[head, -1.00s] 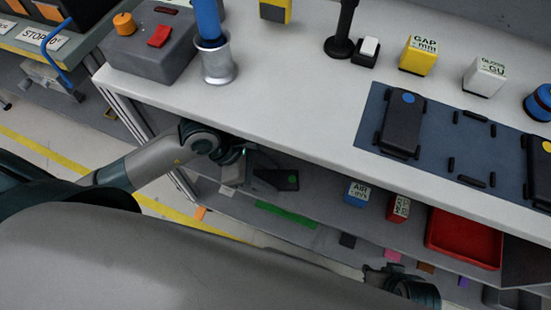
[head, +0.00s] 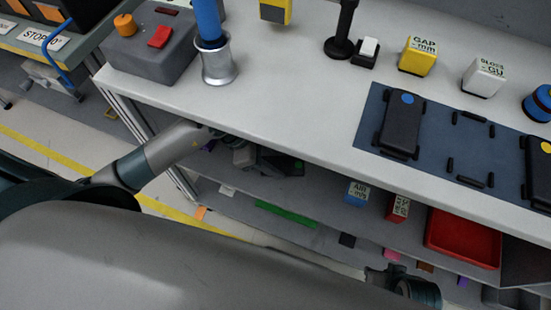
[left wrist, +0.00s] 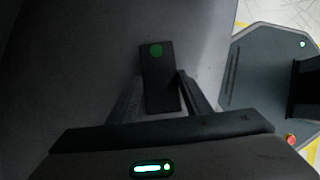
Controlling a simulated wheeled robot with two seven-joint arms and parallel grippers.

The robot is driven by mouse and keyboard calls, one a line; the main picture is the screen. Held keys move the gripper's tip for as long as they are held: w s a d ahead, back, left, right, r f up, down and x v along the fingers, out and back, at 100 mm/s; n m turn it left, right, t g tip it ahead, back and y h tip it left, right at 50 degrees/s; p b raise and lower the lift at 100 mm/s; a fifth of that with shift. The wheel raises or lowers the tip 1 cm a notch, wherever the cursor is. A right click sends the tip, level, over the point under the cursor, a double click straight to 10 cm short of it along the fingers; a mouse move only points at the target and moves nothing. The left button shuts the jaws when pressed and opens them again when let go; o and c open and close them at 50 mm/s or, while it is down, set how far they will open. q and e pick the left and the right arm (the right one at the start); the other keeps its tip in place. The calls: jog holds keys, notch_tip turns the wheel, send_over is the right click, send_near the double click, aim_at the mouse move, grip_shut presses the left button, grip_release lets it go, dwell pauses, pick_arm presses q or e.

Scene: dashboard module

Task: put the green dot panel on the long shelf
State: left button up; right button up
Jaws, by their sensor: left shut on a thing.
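The green dot panel, a dark block with a green dot, shows in the left wrist view (left wrist: 158,88) between the two fingers of my left gripper (left wrist: 163,92). In the head view my left gripper (head: 262,160) is under the table's front edge, and the panel (head: 290,165) shows beside it in shadow. The gripper is shut on the panel. The long grey shelf (head: 322,197) runs under the tabletop. I cannot tell whether the panel touches it. The tabletop hides part of the gripper. My right gripper's fingers are not seen.
A blue box (head: 356,192), a red box (head: 398,207) and a red tray (head: 463,238) stand on the shelf to the right. A green strip (head: 287,213) lies lower down. The tabletop (head: 290,110) overhangs the shelf. Two similar panels lie on the blue mat (head: 376,112).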

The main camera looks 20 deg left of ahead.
pick_arm(q)
jog(key=shift+f, duration=0.1)
jog(key=o, duration=1.3)
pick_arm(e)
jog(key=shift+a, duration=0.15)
pick_arm(q)
jog(key=shift+s+a+r, duration=0.1)
jog(key=shift+a+r, duration=0.25)
jog(key=shift+r, duration=0.3)
jog(key=s+a, duration=0.1)
jog(key=a, duration=0.2)
jog(key=s+a+b, duration=0.1)
jog(key=a, duration=0.2)
jog(key=s+a, duration=0.2)
jog(key=a, duration=0.2)
jog(key=shift+f, duration=0.15)
jog(key=shift+s+a+b, duration=0.15)
jog(key=shift+a+b, duration=0.15)
jog(key=shift+a, duration=0.25)
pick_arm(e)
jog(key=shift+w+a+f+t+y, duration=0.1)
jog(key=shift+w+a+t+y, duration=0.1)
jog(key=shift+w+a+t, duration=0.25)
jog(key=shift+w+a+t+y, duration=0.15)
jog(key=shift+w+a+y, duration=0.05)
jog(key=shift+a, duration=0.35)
